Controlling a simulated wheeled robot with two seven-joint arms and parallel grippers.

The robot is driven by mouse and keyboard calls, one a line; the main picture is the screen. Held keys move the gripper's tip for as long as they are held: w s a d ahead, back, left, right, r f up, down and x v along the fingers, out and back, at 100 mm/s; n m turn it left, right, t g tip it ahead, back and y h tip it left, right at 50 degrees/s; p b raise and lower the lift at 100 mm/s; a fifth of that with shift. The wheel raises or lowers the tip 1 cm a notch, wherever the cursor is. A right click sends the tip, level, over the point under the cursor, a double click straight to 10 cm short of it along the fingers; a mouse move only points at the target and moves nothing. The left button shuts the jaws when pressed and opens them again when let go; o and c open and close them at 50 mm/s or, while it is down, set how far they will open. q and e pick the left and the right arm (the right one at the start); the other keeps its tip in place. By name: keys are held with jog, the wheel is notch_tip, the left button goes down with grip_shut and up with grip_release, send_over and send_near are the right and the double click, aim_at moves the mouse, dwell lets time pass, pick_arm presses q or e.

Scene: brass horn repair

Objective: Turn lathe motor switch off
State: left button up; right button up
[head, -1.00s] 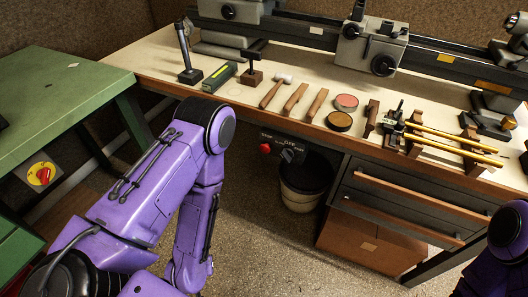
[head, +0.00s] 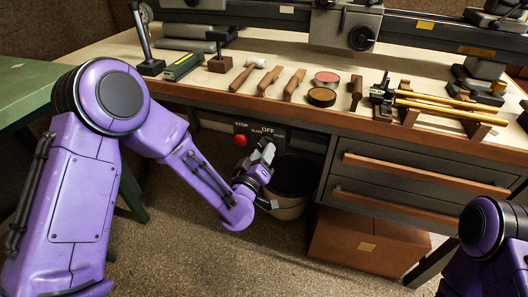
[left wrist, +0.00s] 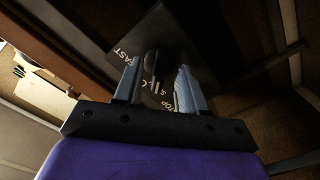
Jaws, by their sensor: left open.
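The lathe motor switch is a dark knob (head: 266,141) on a black panel (head: 254,130) under the bench's front edge, lettered STOP, SLOW, OFF and FAST. My left gripper (head: 266,152) is open right at the knob and hides part of it in the head view. In the left wrist view, the dark knob (left wrist: 153,62) shows between the two spread fingers of my left gripper (left wrist: 158,75), with FAST beside it. I cannot tell whether the fingers touch it or where it points. My right gripper is out of view.
A red stop button (head: 240,140) sits left of the knob. A bucket (head: 288,208) stands below the panel, beside drawers with wooden handles (head: 425,172). Tools, tins and the lathe (head: 420,35) are on the bench (head: 200,88). A green table (head: 25,85) is at left.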

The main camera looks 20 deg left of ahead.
pick_arm(q)
jog(key=shift+w, duration=0.6)
grip_shut()
jog(key=shift+m, duration=0.3)
jog(key=shift+f+m+p, duration=0.1)
jog(key=shift+m+p, duration=0.35)
jog(key=shift+m, duration=3.15)
jog(key=shift+a, duration=0.1)
grip_release()
